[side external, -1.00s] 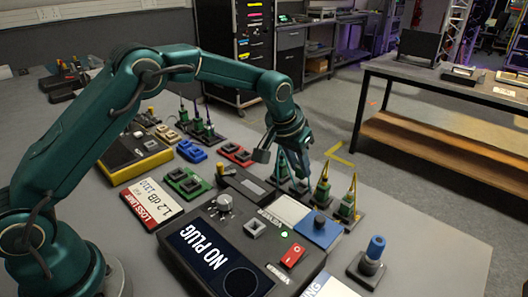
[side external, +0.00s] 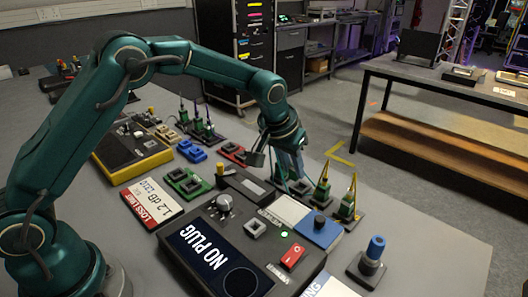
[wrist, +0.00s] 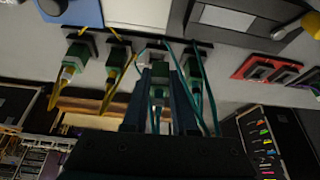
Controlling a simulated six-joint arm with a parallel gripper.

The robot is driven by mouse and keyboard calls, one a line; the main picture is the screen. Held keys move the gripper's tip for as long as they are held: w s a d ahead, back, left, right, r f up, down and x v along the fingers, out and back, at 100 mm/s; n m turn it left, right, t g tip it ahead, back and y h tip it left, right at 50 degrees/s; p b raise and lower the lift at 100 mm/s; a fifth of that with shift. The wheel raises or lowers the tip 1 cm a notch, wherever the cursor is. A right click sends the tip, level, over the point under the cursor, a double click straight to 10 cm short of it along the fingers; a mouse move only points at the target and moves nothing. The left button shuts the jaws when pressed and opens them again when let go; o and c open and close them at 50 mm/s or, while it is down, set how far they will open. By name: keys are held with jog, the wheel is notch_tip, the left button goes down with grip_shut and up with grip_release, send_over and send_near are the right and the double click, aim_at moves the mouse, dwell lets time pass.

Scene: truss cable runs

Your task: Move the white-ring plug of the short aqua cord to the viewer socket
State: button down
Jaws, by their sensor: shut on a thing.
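My gripper (wrist: 158,78) is down at the row of plugs, its fingers shut on an aqua-cord plug (wrist: 156,56), which is mostly hidden between them. A pale part shows at the plug; whether it is a white ring is too small to tell. Its base strip still sits right behind it. Another green plug with aqua cord (wrist: 190,62) stands just right of it in the wrist view. In the side view my gripper (side external: 291,172) covers the aqua plugs. The viewer (side external: 222,250) shows "NO PLUG", and a grey square socket (side external: 255,227) on it looks empty.
Two green plugs with yellow cords (side external: 322,193) stand close beside my gripper. Coloured socket blocks (side external: 188,181) lie left.

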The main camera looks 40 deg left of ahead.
jog(key=s+d+r, duration=0.1)
jog(key=s+r, duration=0.2)
jog(key=s, duration=0.5)
jog(key=s+d+r, duration=0.2)
jog(key=s+r, duration=0.2)
jog(key=s, duration=0.4)
jog(key=shift+m, duration=0.3)
jog(key=shift+w+f, duration=0.2)
jog(key=shift+f, duration=2.75)
jog(key=shift+f, duration=0.8)
jog(key=c, duration=0.6)
grip_release()
jog(key=shift+r, duration=0.1)
jog(key=shift+r, duration=2.4)
